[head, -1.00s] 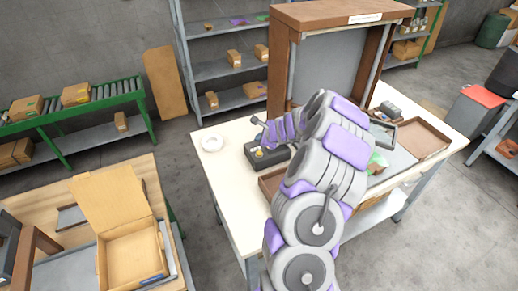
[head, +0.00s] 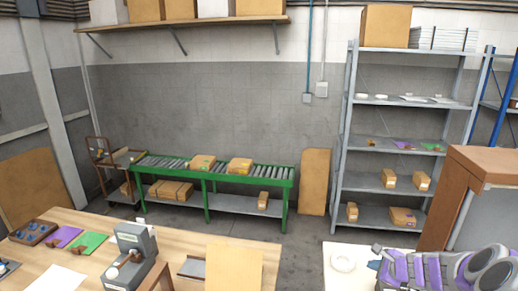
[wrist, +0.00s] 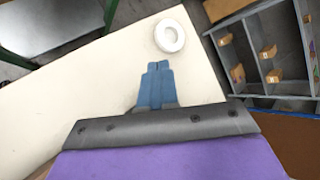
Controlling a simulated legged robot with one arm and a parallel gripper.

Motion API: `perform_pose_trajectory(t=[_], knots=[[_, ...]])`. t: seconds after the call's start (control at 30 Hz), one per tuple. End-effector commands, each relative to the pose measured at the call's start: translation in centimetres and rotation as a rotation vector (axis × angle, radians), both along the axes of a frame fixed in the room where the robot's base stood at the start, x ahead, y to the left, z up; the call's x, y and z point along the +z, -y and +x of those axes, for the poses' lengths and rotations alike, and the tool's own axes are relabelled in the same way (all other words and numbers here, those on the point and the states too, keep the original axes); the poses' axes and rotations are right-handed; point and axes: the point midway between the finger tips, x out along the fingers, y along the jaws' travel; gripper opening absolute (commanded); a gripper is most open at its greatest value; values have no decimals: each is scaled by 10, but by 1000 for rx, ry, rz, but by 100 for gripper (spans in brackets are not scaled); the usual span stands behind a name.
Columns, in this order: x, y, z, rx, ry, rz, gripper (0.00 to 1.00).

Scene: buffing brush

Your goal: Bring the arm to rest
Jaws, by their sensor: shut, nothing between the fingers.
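My gripper (wrist: 158,66) has its blue fingers together in the wrist view, with nothing between them. It is above the cream tabletop (wrist: 60,125), and a white ring (wrist: 170,36) lies just beyond its fingertips. In the head view my purple and grey arm reaches in at the lower right corner, and my gripper (head: 376,256) is small there, just right of the white ring (head: 343,262). No buffing brush can be made out in these frames.
A brown-framed cabinet (head: 484,170) stands right, by my arm. A green roller conveyor (head: 220,173) and grey shelves (head: 392,145) stand behind. Floor shows between the tables.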

Motion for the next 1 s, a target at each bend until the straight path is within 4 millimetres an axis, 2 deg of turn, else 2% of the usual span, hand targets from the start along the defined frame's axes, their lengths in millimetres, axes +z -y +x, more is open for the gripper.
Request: perform_pose_trajectory(t=[0.03, 0.2, 0.3, 0.37, 0.5, 0.6, 0.73, 0.87, 1.0], knots=[[20, -33, 1, 99, 16, -27, 0], [66, -138, -22, 452, 41, -134, 0], [84, -190, -50, 654, 44, -198, 0], [91, -217, -71, 771, 39, -240, 0], [105, -267, -127, 1032, 18, -340, 0], [108, -291, -172, 1205, -10, -414, 0], [109, -307, -232, 1415, -66, -507, 0], [107, -308, -292, 1603, -140, -598, 0], [104, -294, -353, 1777, -240, -684, 0]])
